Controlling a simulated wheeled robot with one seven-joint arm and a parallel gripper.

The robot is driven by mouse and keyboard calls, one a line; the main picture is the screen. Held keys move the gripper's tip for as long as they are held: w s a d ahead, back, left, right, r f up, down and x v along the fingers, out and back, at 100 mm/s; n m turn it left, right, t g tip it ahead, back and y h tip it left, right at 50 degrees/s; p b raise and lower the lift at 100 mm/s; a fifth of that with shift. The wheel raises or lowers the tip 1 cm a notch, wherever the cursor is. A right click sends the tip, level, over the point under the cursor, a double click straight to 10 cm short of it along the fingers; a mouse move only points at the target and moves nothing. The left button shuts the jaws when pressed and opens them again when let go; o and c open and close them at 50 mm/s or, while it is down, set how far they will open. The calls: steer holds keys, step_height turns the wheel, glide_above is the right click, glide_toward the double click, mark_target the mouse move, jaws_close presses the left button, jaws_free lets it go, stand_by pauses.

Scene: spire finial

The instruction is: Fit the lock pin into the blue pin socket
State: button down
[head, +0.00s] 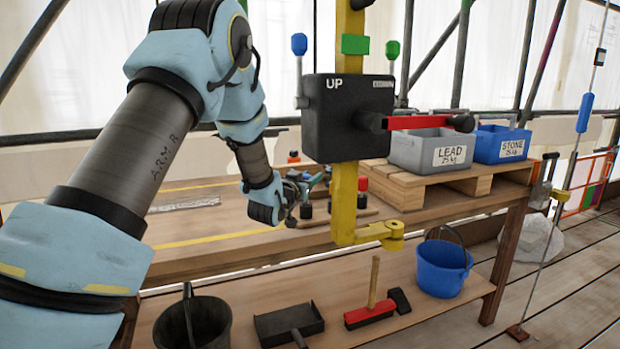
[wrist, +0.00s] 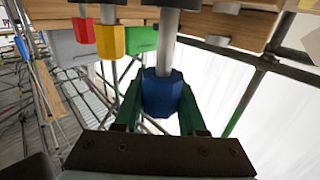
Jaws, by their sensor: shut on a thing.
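In the wrist view my gripper (wrist: 161,108) has its green fingers on either side of a blue faceted head (wrist: 162,92) and is shut on it. A grey metal shaft (wrist: 166,52) runs from this head toward a wooden board; I cannot tell whether its end sits in the board. I take this as the lock pin. In the head view my gripper (head: 308,187) is low over the workbench, left of the yellow post, and the held piece is too small to make out. I cannot clearly identify a blue pin socket in either view.
Red (wrist: 84,32), yellow (wrist: 110,40) and green (wrist: 141,38) heads are left of the held one. A black box (head: 347,118) with a red lever (head: 418,122) is on the yellow post (head: 343,200). Grey (head: 432,150) and blue (head: 500,144) bins stand on a pallet.

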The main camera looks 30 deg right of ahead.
steer(key=shift+f+b, duration=1.15)
steer(key=shift+f, duration=0.2)
steer(key=shift+r, duration=0.15)
steer(key=shift+r+p, duration=0.75)
steer(key=shift+r, duration=1.05)
steer(key=shift+b, duration=0.9)
stand_by(0.8)
steer(key=shift+f+b, duration=1.85)
steer(key=shift+f, duration=0.15)
steer(key=shift+c, duration=2)
jaws_free()
steer(key=b+v, duration=0.1)
steer(key=v, duration=1)
